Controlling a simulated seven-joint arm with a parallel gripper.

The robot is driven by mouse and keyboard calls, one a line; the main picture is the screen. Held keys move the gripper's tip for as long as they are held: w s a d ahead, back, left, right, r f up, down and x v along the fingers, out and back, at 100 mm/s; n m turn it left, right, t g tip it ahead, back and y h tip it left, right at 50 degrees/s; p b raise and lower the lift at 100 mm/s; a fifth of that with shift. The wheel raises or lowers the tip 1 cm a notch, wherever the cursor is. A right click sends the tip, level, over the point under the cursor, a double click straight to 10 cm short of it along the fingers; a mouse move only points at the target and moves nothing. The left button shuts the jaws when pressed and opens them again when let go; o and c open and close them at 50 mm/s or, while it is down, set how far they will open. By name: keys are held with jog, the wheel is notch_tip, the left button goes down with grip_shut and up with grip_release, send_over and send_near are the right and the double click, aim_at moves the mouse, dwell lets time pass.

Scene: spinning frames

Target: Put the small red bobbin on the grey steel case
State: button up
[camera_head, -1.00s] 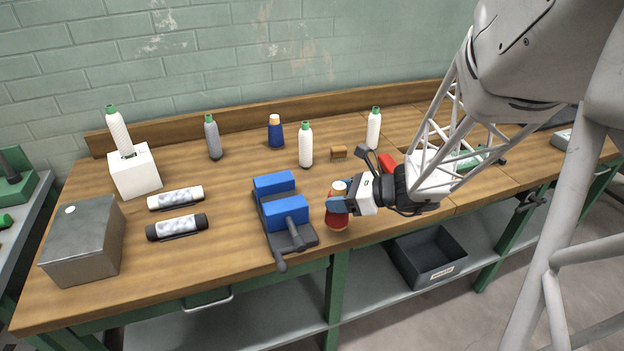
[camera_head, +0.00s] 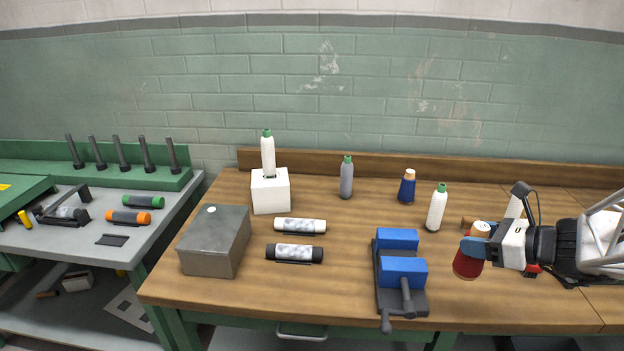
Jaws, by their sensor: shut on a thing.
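The small red bobbin (camera_head: 466,266) has a pale top and is upright at the right of the wooden bench. My gripper (camera_head: 478,246) is shut on it from the right, its blue fingers around the bobbin's upper part. Whether the bobbin's base touches the bench or hangs above it I cannot tell. The grey steel case (camera_head: 215,241) stands at the bench's left end. Its flat top carries only a small white round spot near the back.
A vise with blue jaws (camera_head: 402,271) stands between the bobbin and the case. Dark and white labelled cylinders (camera_head: 294,253) lie right of the case. A white block (camera_head: 271,191) holds a white bobbin. White (camera_head: 437,209), grey (camera_head: 346,178) and blue (camera_head: 407,187) bobbins stand behind.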

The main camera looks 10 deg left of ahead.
aim_at(477, 225)
notch_tip(477, 225, up, 7)
jog(key=shift+f, duration=0.2)
jog(key=shift+w+a+f, duration=0.25)
jog(key=shift+a, duration=0.15)
jog(key=shift+w+a, duration=0.2)
jog(key=shift+a, duration=0.15)
jog(key=w+a+n+g+y, duration=0.1)
jog(key=w+a+n+g, duration=0.2)
jog(key=a, duration=1.1)
jog(key=w+a+n+g+y, duration=0.15)
jog(key=w+a, duration=0.25)
jog(key=a, duration=0.9)
jog(key=s+a+n+g, duration=0.2)
jog(key=a, duration=0.9)
jog(key=s+a+n+g, duration=0.1)
jog(key=s+a+g, duration=0.15)
jog(key=a, duration=0.95)
jog(key=shift+t, duration=0.3)
notch_tip(477, 225, down, 5)
jog(key=shift+s+d+f, duration=0.1)
